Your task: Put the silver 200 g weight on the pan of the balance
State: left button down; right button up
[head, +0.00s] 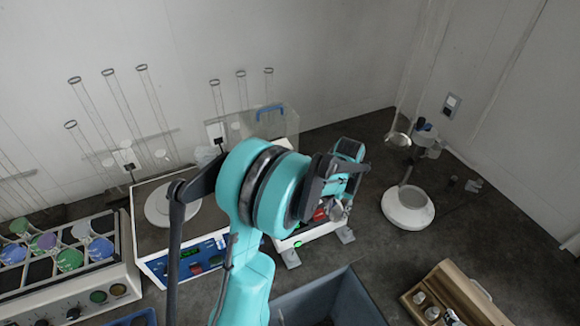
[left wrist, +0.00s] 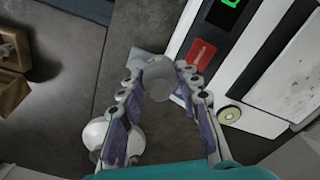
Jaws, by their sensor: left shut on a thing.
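My left gripper (head: 338,205) is shut on the silver weight, a short grey cylinder (left wrist: 158,82) held between its fingertips in the left wrist view. In the head view the gripper hides most of it. The balance (head: 312,234) is a white unit with a green display, largely behind my arm in the head view. Its front and side (left wrist: 243,65) show at the right of the left wrist view, beside the held weight. My right gripper is not in view.
An open wooden box (head: 448,275) with several weights stands at lower right. A white round bowl-like vessel (head: 408,208) is right of the gripper. A white device with a blue panel (head: 172,265) stands left of my arm. A blue-grey bin (head: 345,295) is in front.

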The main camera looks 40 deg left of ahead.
pick_arm(q)
jog(key=w+a+r+n+p, duration=0.2)
jog(key=w+a+r+p, duration=0.25)
jog(key=a+r, duration=0.65)
jog(key=s+a+f, duration=0.1)
jog(key=a+f, duration=0.1)
jog(key=a, duration=0.1)
jog(key=a+f, duration=0.2)
jog(key=a, duration=0.2)
jog(key=s+a+f, duration=0.1)
jog(key=a+f, duration=0.1)
jog(key=a, duration=0.1)
jog(key=shift+s+a+f+b, duration=0.2)
jog(key=shift+s+f+b, duration=0.05)
jog(key=shift+s+b, duration=0.1)
jog(key=shift+s+a+f, duration=0.15)
jog(key=shift+a+f, duration=0.05)
jog(key=shift+f, duration=0.15)
notch_tip(320, 180, down, 4)
jog(key=shift+r+b, duration=0.2)
jog(key=shift+b, duration=0.15)
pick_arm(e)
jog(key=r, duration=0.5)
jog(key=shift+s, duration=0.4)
pick_arm(q)
jog(key=shift+r, duration=0.1)
